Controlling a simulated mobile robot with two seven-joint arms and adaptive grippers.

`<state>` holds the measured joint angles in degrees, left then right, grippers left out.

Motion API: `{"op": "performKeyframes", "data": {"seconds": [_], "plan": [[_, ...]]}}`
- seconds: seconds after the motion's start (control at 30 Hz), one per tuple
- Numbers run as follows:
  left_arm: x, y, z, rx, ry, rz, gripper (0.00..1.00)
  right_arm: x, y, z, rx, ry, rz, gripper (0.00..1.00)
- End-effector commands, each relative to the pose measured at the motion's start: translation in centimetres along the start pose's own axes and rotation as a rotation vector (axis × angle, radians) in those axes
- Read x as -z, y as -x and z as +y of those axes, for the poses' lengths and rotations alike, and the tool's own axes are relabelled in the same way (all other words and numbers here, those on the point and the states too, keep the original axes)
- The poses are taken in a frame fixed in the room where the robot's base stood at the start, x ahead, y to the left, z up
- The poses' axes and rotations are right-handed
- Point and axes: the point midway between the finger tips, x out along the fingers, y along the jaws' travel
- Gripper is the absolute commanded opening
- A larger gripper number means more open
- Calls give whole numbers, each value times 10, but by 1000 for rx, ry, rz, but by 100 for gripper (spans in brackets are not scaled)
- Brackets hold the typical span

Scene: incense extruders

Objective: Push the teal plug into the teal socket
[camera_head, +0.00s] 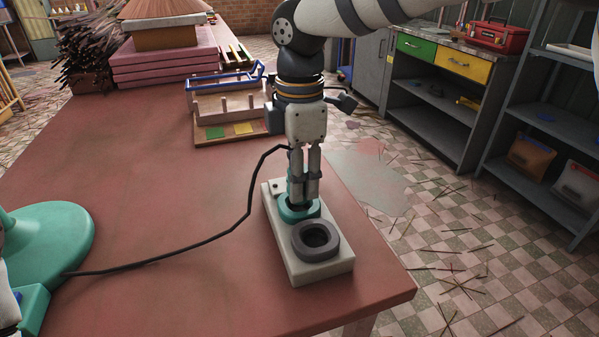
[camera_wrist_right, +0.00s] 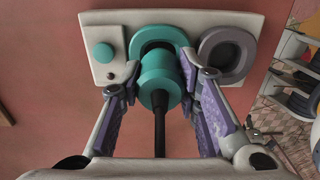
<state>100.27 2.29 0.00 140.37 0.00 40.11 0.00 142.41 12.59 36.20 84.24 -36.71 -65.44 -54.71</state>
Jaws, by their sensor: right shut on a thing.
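The teal plug (camera_wrist_right: 160,76) is between the fingers of my right gripper (camera_wrist_right: 158,88), with its black cable running back toward the wrist. My right gripper (camera_head: 305,190) is shut on it and points down at the power strip. The teal socket (camera_head: 299,214) is a raised teal ring on the strip, and it also shows in the wrist view (camera_wrist_right: 158,35). The plug's dark front end lies at the socket's opening. How deep it sits is hidden.
The white strip (camera_head: 318,272) carries a grey socket (camera_head: 316,240) beside the teal one, near the table's right edge. The black cable (camera_head: 190,248) runs to a teal machine base (camera_head: 55,240) at left. A wooden rack (camera_head: 225,105) stands behind. The table's middle is clear.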

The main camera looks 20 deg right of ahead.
Motion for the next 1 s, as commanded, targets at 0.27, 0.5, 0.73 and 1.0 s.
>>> {"op": "performKeyframes", "data": {"seconds": [0.27, 0.5, 0.73, 1.0], "plan": [[0, 0, 0, 0, 0, 1, 50, 0, -6, 0, 0, 0, 0, 2], [0, 0, 0, 0, 0, 1, 50, 0, -11, 0, 1, 0, -1, 2], [0, 0, 0, 0, 0, 1, 50, 0, -15, 0, 1, 0, -1, 2], [0, 0, 0, 0, 0, 1, 50, 0, -21, 0, 0, 0, -1, 2]]}}
